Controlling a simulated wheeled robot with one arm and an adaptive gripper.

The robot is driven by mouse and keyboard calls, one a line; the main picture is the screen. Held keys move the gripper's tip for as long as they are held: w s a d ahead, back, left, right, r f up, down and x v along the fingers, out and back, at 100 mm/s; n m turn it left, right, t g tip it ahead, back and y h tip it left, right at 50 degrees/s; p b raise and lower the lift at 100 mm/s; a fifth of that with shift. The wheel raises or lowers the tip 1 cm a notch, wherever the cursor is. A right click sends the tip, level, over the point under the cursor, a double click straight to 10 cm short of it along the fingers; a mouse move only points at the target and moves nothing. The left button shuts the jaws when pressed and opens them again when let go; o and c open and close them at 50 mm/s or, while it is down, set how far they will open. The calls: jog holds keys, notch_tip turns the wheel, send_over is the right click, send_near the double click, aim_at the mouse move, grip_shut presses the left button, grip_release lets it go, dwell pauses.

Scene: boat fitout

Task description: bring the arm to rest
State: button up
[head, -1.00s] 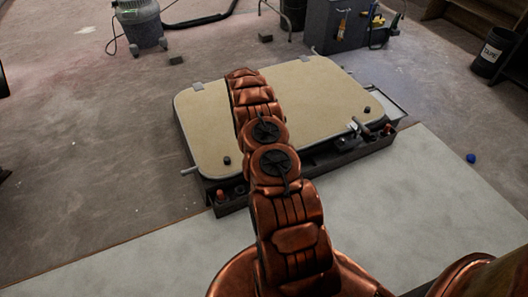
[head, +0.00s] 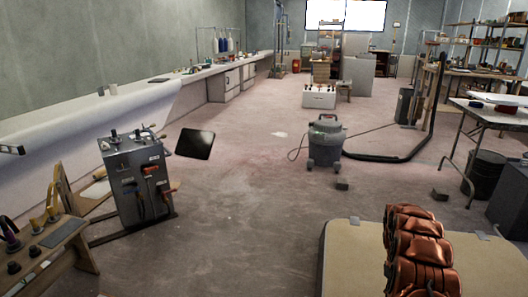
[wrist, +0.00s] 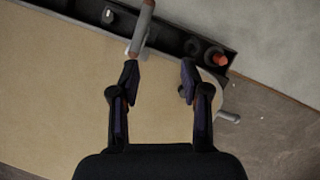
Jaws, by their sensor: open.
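My gripper (wrist: 160,80) shows in the wrist view with its two fingers apart and nothing between them. It is over the edge of a beige padded panel (wrist: 60,80), near the dark tray (wrist: 175,35) along the panel's side. How high it is above the panel I cannot tell. In the head view my copper-coloured arm crosses the panel (head: 350,260) at the bottom right, and the gripper is out of that picture.
A grey cylindrical handle (wrist: 142,28) and a red-orange knob (wrist: 220,60) are by the tray. A shop vacuum (head: 326,142) with a hose stands beyond the panel. A grey tool cabinet (head: 138,180) stands at left. Open floor (head: 240,220) lies between.

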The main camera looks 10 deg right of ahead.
jog(key=s+a+r+p, duration=0.35)
jog(key=a+r, duration=0.25)
jog(key=r, duration=0.6)
jog(key=s+a+r+t+p, duration=0.15)
jog(key=a+r+p, duration=0.35)
jog(key=r, duration=0.7)
jog(key=s+a+r+p, duration=0.3)
jog(key=a+r, duration=0.5)
jog(key=r, duration=0.4)
jog(key=s+a+r+p, duration=0.4)
jog(key=s+r, duration=0.2)
jog(key=s, duration=0.3)
jog(key=s+a+r+p, duration=0.5)
jog(key=s+r, duration=0.2)
jog(key=s, duration=0.2)
jog(key=s+a+r+p, duration=0.4)
jog(key=s+r, duration=0.3)
jog(key=s, duration=0.2)
jog(key=shift+s+a+m+t, duration=0.2)
jog(key=shift+a+m+t, duration=0.2)
jog(key=shift+a+t, duration=0.1)
